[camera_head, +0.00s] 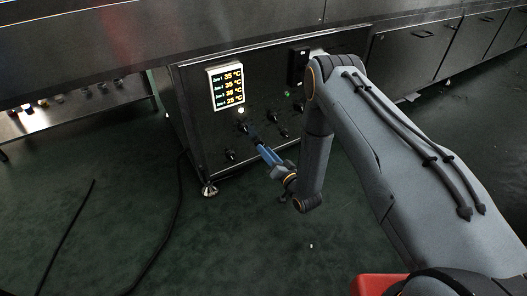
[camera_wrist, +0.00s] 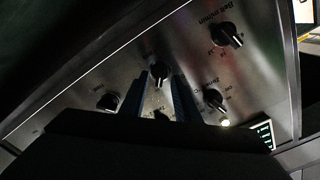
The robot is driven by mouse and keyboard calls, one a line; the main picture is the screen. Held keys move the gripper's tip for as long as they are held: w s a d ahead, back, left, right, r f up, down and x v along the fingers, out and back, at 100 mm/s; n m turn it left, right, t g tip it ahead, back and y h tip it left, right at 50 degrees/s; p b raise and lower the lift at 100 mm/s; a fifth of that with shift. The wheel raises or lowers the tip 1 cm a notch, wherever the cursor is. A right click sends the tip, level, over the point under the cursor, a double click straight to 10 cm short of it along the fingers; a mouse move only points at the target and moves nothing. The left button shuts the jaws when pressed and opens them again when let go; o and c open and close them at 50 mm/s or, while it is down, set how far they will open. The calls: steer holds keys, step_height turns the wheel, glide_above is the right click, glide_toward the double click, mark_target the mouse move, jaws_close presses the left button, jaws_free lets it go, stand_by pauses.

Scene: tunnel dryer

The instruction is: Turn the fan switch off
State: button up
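The dryer's metal control panel (camera_head: 222,125) carries several black rotary knobs, and the labels are mostly too small or turned to read, so I cannot tell which knob is the fan switch. My gripper (camera_head: 252,132) is at the panel's left half, below the display. In the wrist view, my gripper (camera_wrist: 160,80) has its two fingers apart, with one black knob (camera_wrist: 160,72) showing between them. Gaps show between fingers and knob; I cannot tell how far the tips are from the panel. The dark gripper body hides the lower wrist view.
In the wrist view, one knob (camera_wrist: 227,35) is labelled "Belt m/min", and other knobs stand right (camera_wrist: 215,100) and left (camera_wrist: 108,102) of the gripper. A lit temperature display (camera_head: 227,87) is above. A black cable (camera_head: 172,222) lies on the green floor.

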steer(key=shift+b+x, duration=0.35)
steer(key=shift+x, duration=0.9)
steer(key=c, duration=0.7)
steer(key=shift+o, duration=0.2)
steer(key=shift+n+p, duration=0.4)
steer(key=shift+s+a+n+p, duration=0.1)
steer(key=shift+n+p, duration=4.6)
steer(key=shift+n, duration=2.8)
